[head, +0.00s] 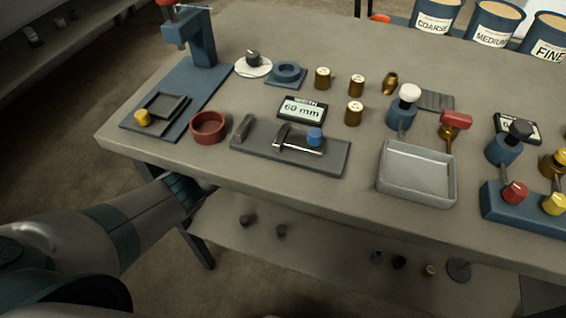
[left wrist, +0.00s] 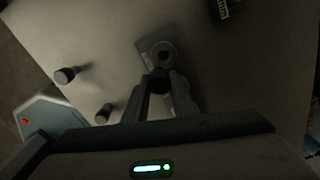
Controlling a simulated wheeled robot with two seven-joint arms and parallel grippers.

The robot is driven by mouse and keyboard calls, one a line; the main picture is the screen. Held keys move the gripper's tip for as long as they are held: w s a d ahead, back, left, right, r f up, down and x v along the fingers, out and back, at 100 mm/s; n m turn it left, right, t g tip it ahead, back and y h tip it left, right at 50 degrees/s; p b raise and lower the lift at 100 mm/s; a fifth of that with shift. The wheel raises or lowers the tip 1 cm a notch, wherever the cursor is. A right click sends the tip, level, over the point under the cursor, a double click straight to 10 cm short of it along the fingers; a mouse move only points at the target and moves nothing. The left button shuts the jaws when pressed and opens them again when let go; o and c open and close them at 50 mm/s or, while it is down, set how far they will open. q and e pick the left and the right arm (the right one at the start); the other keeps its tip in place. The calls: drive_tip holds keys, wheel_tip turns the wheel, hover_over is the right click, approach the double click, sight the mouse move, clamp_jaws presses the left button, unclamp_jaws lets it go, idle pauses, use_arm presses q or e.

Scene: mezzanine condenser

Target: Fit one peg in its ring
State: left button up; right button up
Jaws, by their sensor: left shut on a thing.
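In the left wrist view my left gripper (left wrist: 158,88) is shut on a dark round peg (left wrist: 158,80), held between the fingertips. A dark ring with a hole (left wrist: 163,55), on a grey plate, lies just beyond the held peg. The peg appears beside the hole rather than in it; its height above the plate is unclear. Two more dark pegs (left wrist: 66,75) (left wrist: 104,113) stand to the left. In the head view, small dark pegs (head: 247,220) (head: 281,231) stand on the lower shelf. My left gripper is hidden behind the tabletop edge there. My right gripper is not seen.
The workbench top (head: 350,195) overhangs the lower shelf (head: 320,262). Several small parts, including a dark disc (head: 458,269), lie further right on the shelf. A dark box with a label (left wrist: 225,10) is at the top of the left wrist view. The bench top holds many tools.

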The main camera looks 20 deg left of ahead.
use_arm(q)
drive_tip(key=shift+w+a+r, duration=0.1)
drive_tip(key=shift+w+r, duration=0.05)
drive_tip(key=shift+w, duration=0.2)
drive_tip(key=shift+w+a+r, duration=0.2)
drive_tip(key=shift+w+a, duration=0.55)
drive_tip(key=shift+a, duration=0.2)
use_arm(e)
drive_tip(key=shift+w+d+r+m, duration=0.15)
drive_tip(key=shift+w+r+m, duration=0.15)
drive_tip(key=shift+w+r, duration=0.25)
use_arm(q)
drive_tip(key=shift+f, duration=0.1)
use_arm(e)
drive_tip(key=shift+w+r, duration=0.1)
use_arm(q)
drive_tip(key=shift+a+f+b, duration=0.1)
drive_tip(key=shift+f+b, duration=0.5)
drive_tip(key=shift+s+d+f+b, duration=0.2)
drive_tip(key=shift+f+b, duration=0.4)
drive_tip(key=shift+f, duration=0.05)
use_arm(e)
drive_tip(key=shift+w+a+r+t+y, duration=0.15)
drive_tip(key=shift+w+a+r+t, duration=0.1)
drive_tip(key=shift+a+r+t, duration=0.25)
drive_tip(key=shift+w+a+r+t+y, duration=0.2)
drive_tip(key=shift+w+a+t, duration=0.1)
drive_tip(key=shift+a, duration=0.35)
